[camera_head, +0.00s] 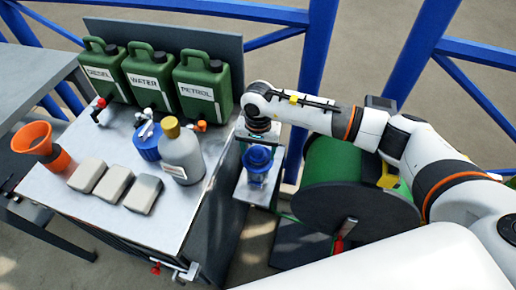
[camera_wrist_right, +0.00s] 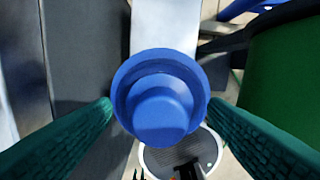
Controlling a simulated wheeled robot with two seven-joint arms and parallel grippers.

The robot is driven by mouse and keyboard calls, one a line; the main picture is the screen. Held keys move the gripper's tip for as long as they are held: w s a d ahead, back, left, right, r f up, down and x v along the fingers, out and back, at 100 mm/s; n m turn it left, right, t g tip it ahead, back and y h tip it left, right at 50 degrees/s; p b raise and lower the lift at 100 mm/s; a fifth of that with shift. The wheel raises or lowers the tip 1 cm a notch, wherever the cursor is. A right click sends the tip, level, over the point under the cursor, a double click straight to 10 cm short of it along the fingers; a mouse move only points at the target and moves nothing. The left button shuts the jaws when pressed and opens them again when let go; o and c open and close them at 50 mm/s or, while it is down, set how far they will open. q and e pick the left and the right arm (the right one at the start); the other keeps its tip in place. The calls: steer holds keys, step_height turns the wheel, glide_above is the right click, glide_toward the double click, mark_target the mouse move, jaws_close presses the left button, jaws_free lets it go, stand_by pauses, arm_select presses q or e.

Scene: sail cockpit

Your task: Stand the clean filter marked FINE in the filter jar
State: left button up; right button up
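A blue stepped cap (camera_head: 258,157) sits over the small grey shelf at the side of the bench. It fills the middle of the right wrist view (camera_wrist_right: 160,100). My right gripper (camera_head: 258,150) comes down on it from above, and its two green fingers (camera_wrist_right: 160,106) press against opposite sides of the rim, with no gap visible. A jar under the cap is mostly hidden. My left gripper is out of view.
Three green cans (camera_head: 148,80) line the back of the bench. A grey bottle with a yellow cap (camera_head: 181,155) stands near the right edge. An orange funnel (camera_head: 40,143) is at the left. A green drum (camera_head: 335,172) stands right of the shelf, with blue rails behind.

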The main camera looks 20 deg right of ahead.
steer(key=shift+r+p, duration=0.25)
steer(key=shift+p, duration=0.05)
steer(key=shift+r+p, duration=0.4)
steer(key=shift+p, duration=0.1)
step_height(320, 180, up, 12)
steer(key=b, duration=0.1)
steer(key=shift+b, duration=0.35)
